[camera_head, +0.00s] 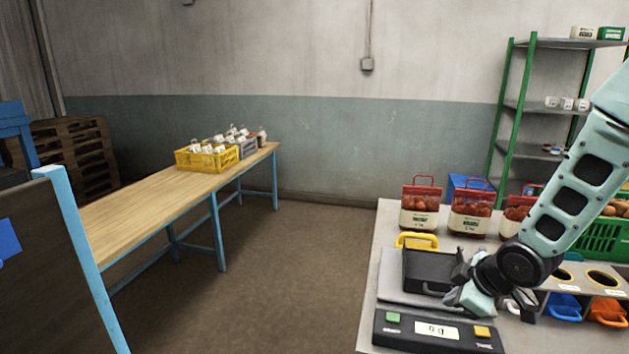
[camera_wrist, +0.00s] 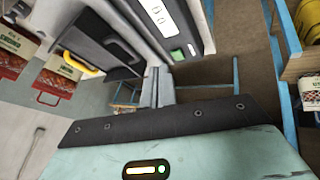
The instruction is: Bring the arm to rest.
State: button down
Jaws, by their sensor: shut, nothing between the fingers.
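My arm reaches down from the right edge in the head view, folded at a dark joint. My gripper (camera_head: 468,298) is small there, beside the black tray of the scale and above its front panel. Its fingers are hard to make out against the dark parts; it is shut and holds nothing.
The scale (camera_head: 437,331) has a display and a black tray (camera_head: 425,270) with a yellow handle behind it. Red-topped bags (camera_head: 419,208) stand at the bench's back. A green crate (camera_head: 602,240) and bins are at right. A wooden table (camera_head: 140,203) stands left across open floor.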

jog(key=s+a+r+m+g+b, duration=0.1)
jog(key=s+a+g, duration=0.1)
jog(key=s+a, duration=0.3)
jog(key=s+a+r+m+g+h+b, duration=0.1)
jog(key=s+a, duration=0.4)
jog(key=s, duration=0.8)
jog(key=s+a+r+m+g+b, duration=0.1)
jog(key=s+a, duration=0.4)
jog(key=s, duration=0.5)
jog(key=shift+r+m+g+b, duration=0.3)
jog(key=shift+r+g+b, duration=0.55)
jog(key=shift+g+b, duration=0.15)
jog(key=shift+a, duration=0.1)
